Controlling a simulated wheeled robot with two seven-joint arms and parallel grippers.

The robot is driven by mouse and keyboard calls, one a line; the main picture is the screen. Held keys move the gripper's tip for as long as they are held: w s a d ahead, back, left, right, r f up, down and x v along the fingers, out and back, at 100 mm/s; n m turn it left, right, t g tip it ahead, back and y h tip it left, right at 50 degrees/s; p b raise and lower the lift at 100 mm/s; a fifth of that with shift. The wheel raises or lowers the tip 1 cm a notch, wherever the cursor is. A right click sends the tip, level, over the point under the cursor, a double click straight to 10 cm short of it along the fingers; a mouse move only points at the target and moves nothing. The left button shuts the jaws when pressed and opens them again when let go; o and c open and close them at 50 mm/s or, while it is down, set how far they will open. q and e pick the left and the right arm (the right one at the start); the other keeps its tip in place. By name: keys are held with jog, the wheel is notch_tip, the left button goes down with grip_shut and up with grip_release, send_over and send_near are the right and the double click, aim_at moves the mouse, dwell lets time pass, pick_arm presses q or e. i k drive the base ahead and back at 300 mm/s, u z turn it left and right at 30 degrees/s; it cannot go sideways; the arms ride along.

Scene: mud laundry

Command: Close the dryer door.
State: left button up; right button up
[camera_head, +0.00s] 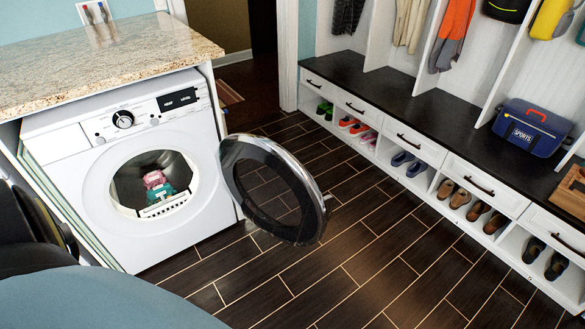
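The white dryer (210,205) stands under the granite counter at the left. Its round door (275,190), with a dark rim and a see-through middle, is swung wide open to the right, hinged at the right side of the opening. Inside the drum (130,184) lie a pink and a teal item (158,186). Neither of my grippers shows in this view. A dark part at the left edge and a blue-grey rounded surface at the bottom left look like parts of my own body.
A granite counter (100,60) covers the dryer. Along the right runs a bench (400,108) with drawers and shoe cubbies below, a blue sports bag (532,127) on top and clothes hanging above. The dark tiled floor (370,235) between the door and bench is clear.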

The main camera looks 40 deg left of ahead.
aim_at(316, 219)
jog(key=i, duration=2.9)
jog(key=u, duration=3.3)
jog(key=i, duration=0.5)
jog(key=u, duration=0.05)
